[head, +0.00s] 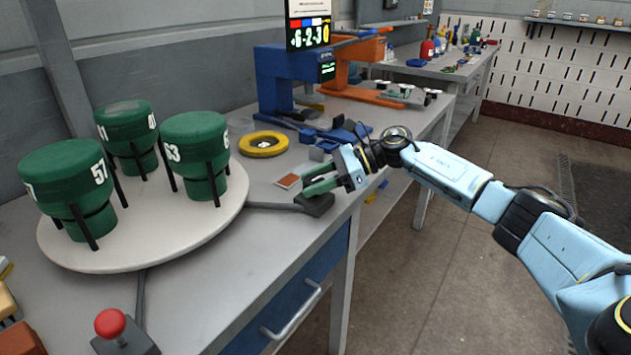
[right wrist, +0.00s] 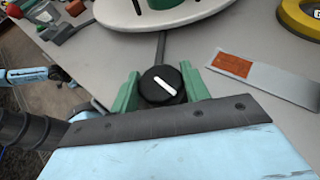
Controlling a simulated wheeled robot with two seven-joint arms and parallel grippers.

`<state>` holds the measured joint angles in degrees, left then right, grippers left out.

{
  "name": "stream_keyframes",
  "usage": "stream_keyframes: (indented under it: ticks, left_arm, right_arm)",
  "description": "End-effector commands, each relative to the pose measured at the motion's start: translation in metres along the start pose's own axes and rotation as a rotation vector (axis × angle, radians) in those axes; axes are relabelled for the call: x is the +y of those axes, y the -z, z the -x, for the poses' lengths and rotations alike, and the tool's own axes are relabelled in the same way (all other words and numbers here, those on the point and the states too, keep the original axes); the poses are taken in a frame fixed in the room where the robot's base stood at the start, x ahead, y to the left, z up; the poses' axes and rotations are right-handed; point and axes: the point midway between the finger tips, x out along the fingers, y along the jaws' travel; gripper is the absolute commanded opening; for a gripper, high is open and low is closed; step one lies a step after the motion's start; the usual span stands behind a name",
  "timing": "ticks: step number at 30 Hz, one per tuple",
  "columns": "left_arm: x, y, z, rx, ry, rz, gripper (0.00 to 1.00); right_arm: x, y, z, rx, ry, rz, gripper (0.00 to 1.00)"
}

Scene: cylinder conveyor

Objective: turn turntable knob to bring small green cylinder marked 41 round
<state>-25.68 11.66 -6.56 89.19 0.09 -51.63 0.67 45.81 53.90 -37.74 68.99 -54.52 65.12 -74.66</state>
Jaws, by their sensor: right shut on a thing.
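The small green cylinder marked 41 (head: 127,124) stands at the back of the round white turntable (head: 150,248), its number showing on its left side. A cylinder marked 57 (head: 66,178) stands at the front left and one marked 63 (head: 195,138) at the right. The black turntable knob (right wrist: 161,86) has a white line and shows in the right wrist view. My right gripper (right wrist: 162,80) is shut on it, a green finger on each side. In the head view my right gripper (head: 318,181) is over the black knob box (head: 315,206).
A yellow ring (head: 263,144) and an orange-and-white card (head: 287,181) lie behind the knob. A red-topped joystick (head: 110,323) stands at the table's front. Blue and orange machines (head: 285,80) stand further back.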

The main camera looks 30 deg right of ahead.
Motion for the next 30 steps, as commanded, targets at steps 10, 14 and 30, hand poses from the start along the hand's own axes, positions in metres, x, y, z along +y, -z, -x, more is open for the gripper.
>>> stream_keyframes:
  ticks: [10, 14, 30]
  left_arm:
    - [0.0, 0.0, 0.0, -0.001, -0.001, 0.0, 0.41]
    - [0.001, 0.0, 0.0, -0.001, -0.001, 0.0, 0.41]
    - [0.0, -0.001, 0.0, 0.0, -0.001, 0.0, 0.41]
  right_arm:
    - [0.001, -0.003, -0.003, -0.007, -0.005, 0.001, 0.23]
    - [0.001, -0.003, -0.003, -0.006, -0.005, 0.002, 0.59]
    - [-0.001, -0.001, 0.021, -0.001, 0.002, -0.001, 0.67]
